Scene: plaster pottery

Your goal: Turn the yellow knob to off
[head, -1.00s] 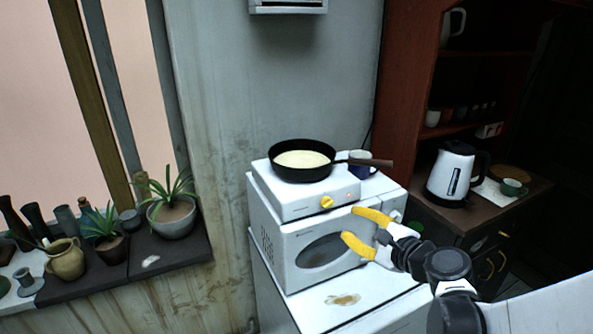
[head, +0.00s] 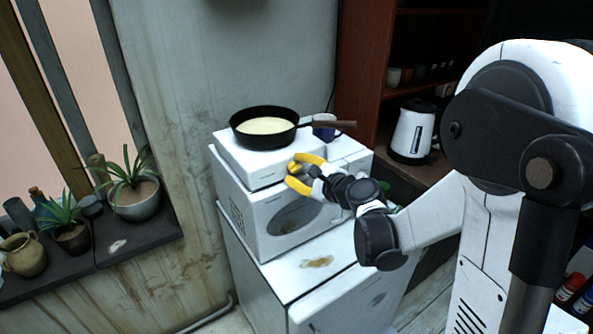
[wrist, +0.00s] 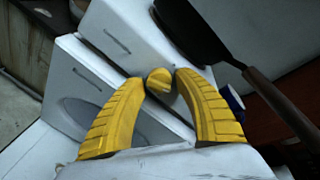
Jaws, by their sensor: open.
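The yellow knob (head: 294,168) is on the front of a white hot plate (head: 243,163). A black pan (head: 236,127) with pale food (head: 265,126) sits on top of the hot plate. My gripper (head: 296,170) has yellow fingers and is open at the knob. In the wrist view the knob (wrist: 159,79) shows between the two fingertips (wrist: 158,82), one on each side. I cannot tell whether either finger touches it. The knob's pointer direction and setting cannot be read.
The hot plate stands on a white microwave (head: 246,215) on a white cabinet (head: 270,263). The pan's handle (head: 333,126) extends right above my gripper, near a blue mug (head: 323,133). A kettle (head: 411,135) stands at right; potted plants (head: 137,200) are at left.

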